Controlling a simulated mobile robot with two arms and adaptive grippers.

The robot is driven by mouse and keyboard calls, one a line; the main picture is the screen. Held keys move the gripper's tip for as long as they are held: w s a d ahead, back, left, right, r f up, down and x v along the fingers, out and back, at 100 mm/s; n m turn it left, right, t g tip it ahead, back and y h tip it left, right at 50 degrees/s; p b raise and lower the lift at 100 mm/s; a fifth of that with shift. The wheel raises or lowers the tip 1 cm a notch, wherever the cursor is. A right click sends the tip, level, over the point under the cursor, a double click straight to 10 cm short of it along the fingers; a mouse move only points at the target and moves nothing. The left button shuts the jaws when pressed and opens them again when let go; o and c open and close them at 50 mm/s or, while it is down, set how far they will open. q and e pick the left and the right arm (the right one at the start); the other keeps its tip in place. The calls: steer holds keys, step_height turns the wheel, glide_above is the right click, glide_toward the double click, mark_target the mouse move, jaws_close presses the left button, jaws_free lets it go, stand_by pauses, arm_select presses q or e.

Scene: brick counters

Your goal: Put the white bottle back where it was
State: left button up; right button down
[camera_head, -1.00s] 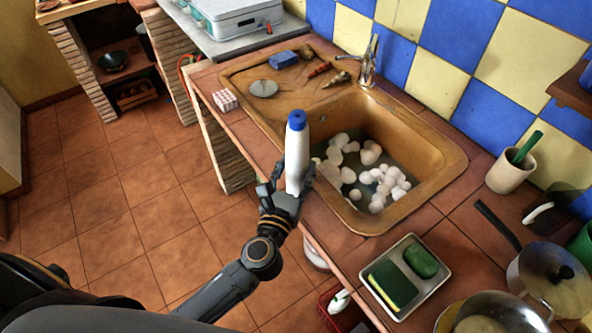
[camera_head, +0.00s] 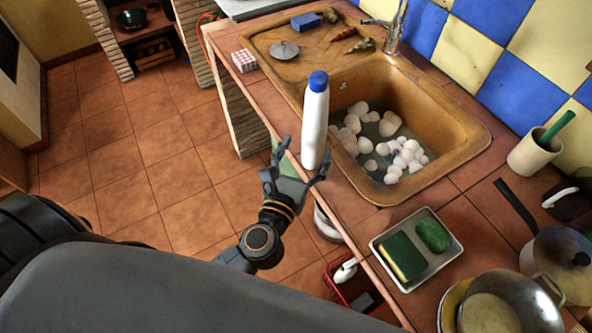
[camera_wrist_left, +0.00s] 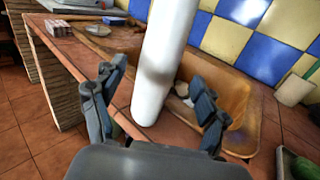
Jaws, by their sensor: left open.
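The white bottle (camera_head: 315,130) with a blue cap (camera_head: 318,81) stands upright on the tiled counter strip in front of the sink. In the left wrist view the bottle (camera_wrist_left: 162,65) appears tilted, with its base visible on the counter and its top cut off. My left gripper (camera_head: 298,163) is open and empty, low on the near side of the bottle. Its fingers (camera_wrist_left: 158,100) are spread wide to either side, with the bottle just beyond them and apart from them. My right gripper is not in view.
The brown sink (camera_head: 462,140) behind the bottle holds several white rounded objects. A metal tray (camera_head: 455,255) with green sponges lies to the right, near several pans. A small red-and-white box (camera_head: 243,60) is to the left. A red crate (camera_head: 352,290) stands below the counter edge.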

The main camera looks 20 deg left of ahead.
arm_select(q)
steer(key=s+b, duration=0.1)
steer(key=s, duration=0.5)
steer(key=shift+s+b, duration=0.35)
steer(key=shift+b, duration=0.05)
steer(key=shift+d, duration=0.1)
